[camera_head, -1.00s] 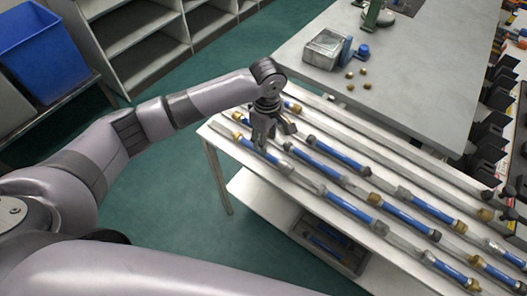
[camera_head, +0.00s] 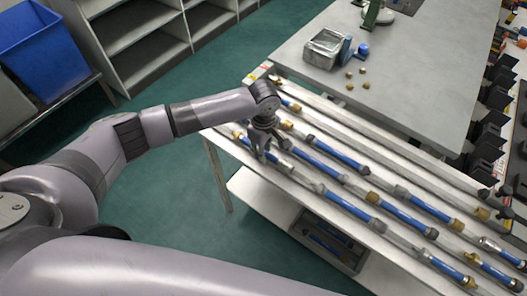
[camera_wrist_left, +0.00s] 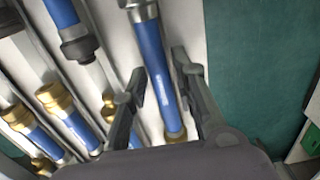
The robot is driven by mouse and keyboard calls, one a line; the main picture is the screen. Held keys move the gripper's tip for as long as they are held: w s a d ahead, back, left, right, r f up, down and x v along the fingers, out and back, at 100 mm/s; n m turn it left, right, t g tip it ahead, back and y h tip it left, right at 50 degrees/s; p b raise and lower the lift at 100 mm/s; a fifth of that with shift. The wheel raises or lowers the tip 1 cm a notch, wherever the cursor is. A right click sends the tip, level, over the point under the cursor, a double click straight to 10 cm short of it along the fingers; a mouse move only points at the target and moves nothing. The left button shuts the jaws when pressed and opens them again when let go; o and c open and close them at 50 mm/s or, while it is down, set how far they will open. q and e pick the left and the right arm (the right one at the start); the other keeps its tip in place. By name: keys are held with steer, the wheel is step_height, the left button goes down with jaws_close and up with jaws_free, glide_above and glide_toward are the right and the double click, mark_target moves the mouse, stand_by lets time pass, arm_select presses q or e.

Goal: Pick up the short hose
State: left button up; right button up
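Several blue hoses with brass and dark metal end fittings lie in rows on the white rack. The short hose (camera_head: 245,140) at the near left end of the front row is partly hidden by my left gripper (camera_head: 263,150). In the left wrist view this blue hose (camera_wrist_left: 153,50) runs between the two fingers of my left gripper (camera_wrist_left: 158,72), its brass end towards the palm. The fingers are open, one on each side of the hose. I cannot tell whether they touch it. My right gripper is not in view.
Neighbouring hoses (camera_head: 340,203) lie close by in parallel rows. A grey table (camera_head: 420,70) behind holds a metal box (camera_head: 325,48) and small brass pieces. A lower shelf (camera_head: 262,200) carries a dark tray. Green floor is free at left.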

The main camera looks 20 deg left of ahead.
arm_select(q)
jaws_close()
stand_by(0.5)
steer(key=shift+r, duration=0.15)
